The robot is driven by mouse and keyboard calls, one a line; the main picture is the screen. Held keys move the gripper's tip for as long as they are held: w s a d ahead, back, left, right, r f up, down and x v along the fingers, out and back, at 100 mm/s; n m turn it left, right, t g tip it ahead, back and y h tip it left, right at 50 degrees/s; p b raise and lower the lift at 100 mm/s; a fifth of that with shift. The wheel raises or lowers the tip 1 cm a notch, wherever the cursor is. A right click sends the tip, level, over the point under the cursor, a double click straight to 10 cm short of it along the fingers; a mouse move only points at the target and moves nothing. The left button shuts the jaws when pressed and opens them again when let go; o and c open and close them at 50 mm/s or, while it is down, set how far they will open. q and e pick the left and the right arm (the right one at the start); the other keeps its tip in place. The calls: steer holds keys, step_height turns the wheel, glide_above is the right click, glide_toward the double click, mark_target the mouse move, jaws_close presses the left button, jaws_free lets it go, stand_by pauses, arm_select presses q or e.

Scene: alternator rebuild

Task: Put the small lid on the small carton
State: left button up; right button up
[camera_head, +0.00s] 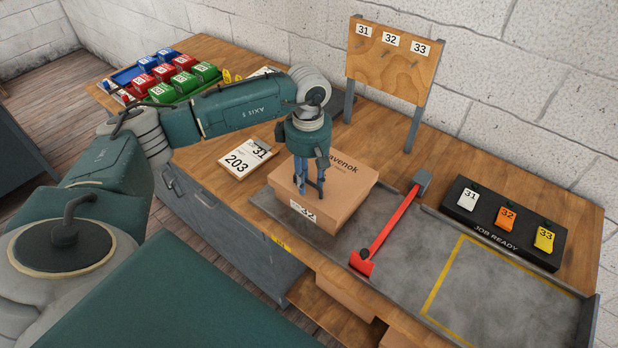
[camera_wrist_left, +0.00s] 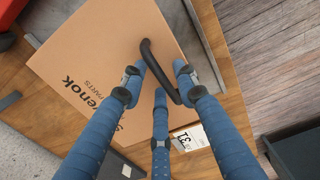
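A brown cardboard carton (camera_head: 345,190) printed "avenok" stands on the grey mat of the bench, with a tag 32 on its near side. Its flat top (camera_wrist_left: 100,60) fills much of the left wrist view. I cannot tell whether that top is a separate lid, and I see no loose small lid. My left gripper (camera_head: 311,188) points down over the carton's near left part. I cannot tell whether the tips touch the carton. My right gripper is not in view.
A yellow-outlined area (camera_head: 500,295) of the mat is empty. Cartons (camera_head: 345,296) sit below.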

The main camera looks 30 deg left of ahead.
arm_select(q)
steer(key=shift+r, duration=0.25)
step_height(320, 180, up, 12)
steer(key=b, duration=0.4)
steer(key=shift+s+f, duration=0.1)
steer(key=shift+f, duration=0.1)
stand_by(0.4)
